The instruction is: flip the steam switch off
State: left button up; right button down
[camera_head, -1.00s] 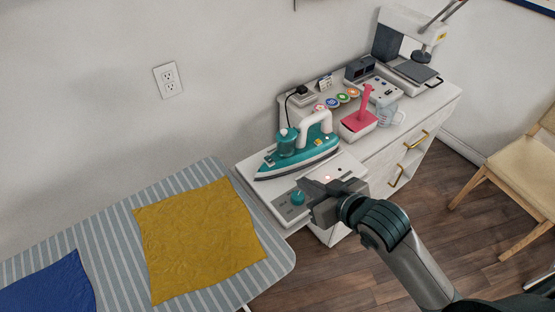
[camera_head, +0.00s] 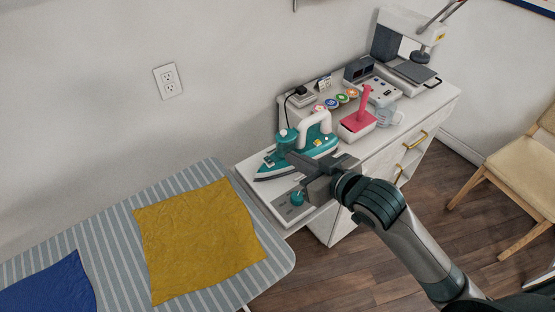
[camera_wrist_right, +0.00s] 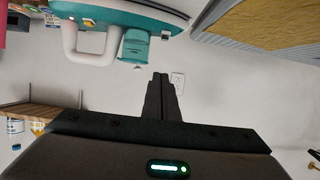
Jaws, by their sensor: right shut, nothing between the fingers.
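The teal and white iron (camera_head: 318,140) rests on its white station (camera_head: 257,185) on the cabinet. It also shows upside down at the top of the right wrist view (camera_wrist_right: 130,15). A teal knob (camera_head: 297,198) sits on the station's grey front panel. I cannot make out the steam switch; my right gripper covers part of the panel and the iron's lower side. My right gripper (camera_head: 291,157) is shut and empty, its fingertips overlapping the iron in the head view. In the right wrist view the closed fingers (camera_wrist_right: 160,82) show just below the iron; contact is unclear. My left gripper is out of view.
A striped ironing board (camera_head: 118,235) with a yellow cloth (camera_head: 195,240) and a blue cloth (camera_head: 48,288) stands at the left. A chair (camera_head: 520,170) is at the right.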

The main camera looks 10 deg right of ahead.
jog(key=p, duration=0.3)
send_over(267, 157)
jog(key=s+d, duration=0.2)
jog(key=s, duration=0.2)
notch_tip(267, 157, down, 3)
jog(key=shift+s+f+p, duration=0.15)
jog(key=shift+f, duration=0.95)
jog(key=shift+s+f+p, duration=0.15)
jog(key=shift+f, duration=0.95)
jog(key=shift+s+f+t+b, duration=0.1)
jog(key=shift+f+t+b, duration=0.4)
jog(key=shift+b, duration=0.55)
jog(key=shift+r, duration=0.15)
jog(key=shift+p, duration=0.35)
jog(key=shift+r+p, duration=0.8)
jog(key=shift+p, duration=0.05)
